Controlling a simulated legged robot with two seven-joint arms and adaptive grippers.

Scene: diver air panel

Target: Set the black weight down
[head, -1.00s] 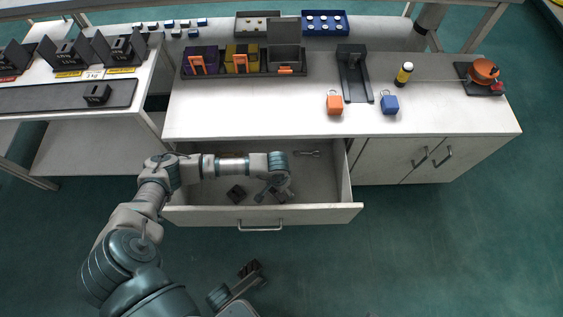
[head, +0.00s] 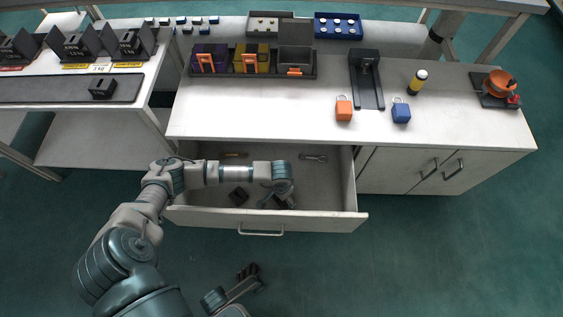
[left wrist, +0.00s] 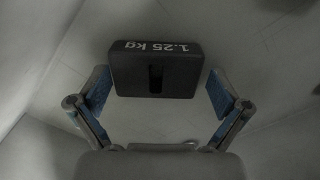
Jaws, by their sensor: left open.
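A black weight marked "1.25 kg" (left wrist: 156,68) rests on the drawer floor in the left wrist view. My left gripper (left wrist: 158,100) is open, one blue-padded finger on each side with a visible gap to the weight. In the head view my left gripper (head: 278,194) is low inside the open drawer (head: 320,188) and partly hides this weight (head: 287,202). Another dark block (head: 238,196) lies to its left in the drawer. My right gripper (head: 249,275) is near the bottom of the head view, away from the furniture; its finger opening is unclear.
The drawer front (head: 320,222) and side walls surround my left gripper. The counter (head: 240,122) above holds an orange block (head: 344,110), a blue block (head: 401,112) and a bottle (head: 417,82). On the left table, another black weight (head: 103,88) stands on a dark mat (head: 50,91).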

